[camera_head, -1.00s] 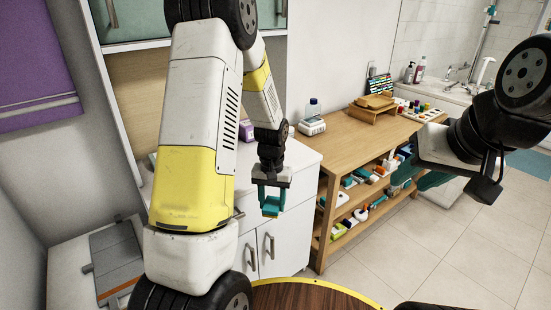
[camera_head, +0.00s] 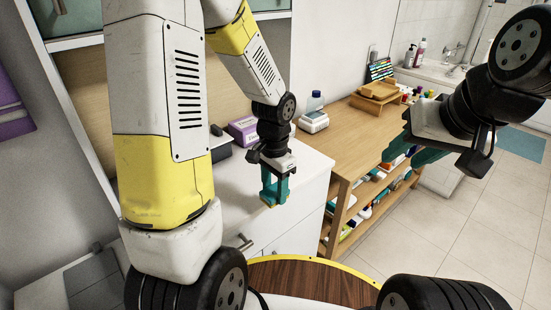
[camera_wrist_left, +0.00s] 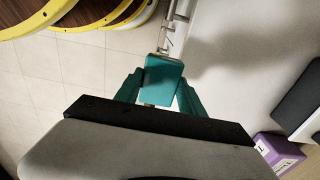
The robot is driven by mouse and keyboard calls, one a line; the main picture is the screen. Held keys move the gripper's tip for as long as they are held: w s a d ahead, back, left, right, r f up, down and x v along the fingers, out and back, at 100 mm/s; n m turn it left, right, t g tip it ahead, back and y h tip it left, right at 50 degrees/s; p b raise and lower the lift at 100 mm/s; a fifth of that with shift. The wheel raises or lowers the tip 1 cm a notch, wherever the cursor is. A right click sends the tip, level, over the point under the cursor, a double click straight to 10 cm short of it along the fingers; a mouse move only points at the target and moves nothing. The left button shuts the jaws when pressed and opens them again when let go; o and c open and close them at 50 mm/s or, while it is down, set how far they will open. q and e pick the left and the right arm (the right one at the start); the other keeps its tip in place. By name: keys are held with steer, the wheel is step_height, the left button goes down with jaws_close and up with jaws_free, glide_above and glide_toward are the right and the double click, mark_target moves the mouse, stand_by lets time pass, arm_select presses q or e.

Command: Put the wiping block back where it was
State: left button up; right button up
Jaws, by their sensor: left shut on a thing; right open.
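My left gripper (camera_head: 274,185) points down at the front right part of the white counter top (camera_head: 312,165). It is shut on the wiping block (camera_wrist_left: 163,80), a teal block seen between the teal fingers in the left wrist view. In the head view the block is hard to tell from the fingers, and a yellowish edge shows at the bottom. I cannot tell whether the block touches the counter. My right gripper (camera_head: 428,155) is open and empty, off to the right in front of the wooden shelf unit.
The wooden shelf unit (camera_head: 345,148) adjoins on the right, with a wooden tray (camera_head: 380,92) on top. A dark object (camera_wrist_left: 299,98) lies near the purple box.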

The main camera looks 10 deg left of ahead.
arm_select(q)
steer(key=w+a, duration=0.1)
steer(key=w, duration=0.3)
steer(key=w+a+f, duration=0.1)
steer(key=w+a, duration=0.1)
steer(key=w, duration=0.2)
steer(key=w+a, duration=0.1)
steer(key=w, duration=0.3)
steer(key=shift+w+a+f, duration=0.15)
steer(key=shift+w+a, duration=0.1)
steer(key=shift+a, duration=0.15)
steer(key=shift+w+a+f, duration=0.1)
steer(key=shift+w+f, duration=0.05)
steer(key=shift+f, duration=0.75)
steer(key=shift+w+f, duration=0.15)
steer(key=shift+f, duration=0.75)
steer(key=shift+f, duration=0.15)
steer(key=o, duration=1.3)
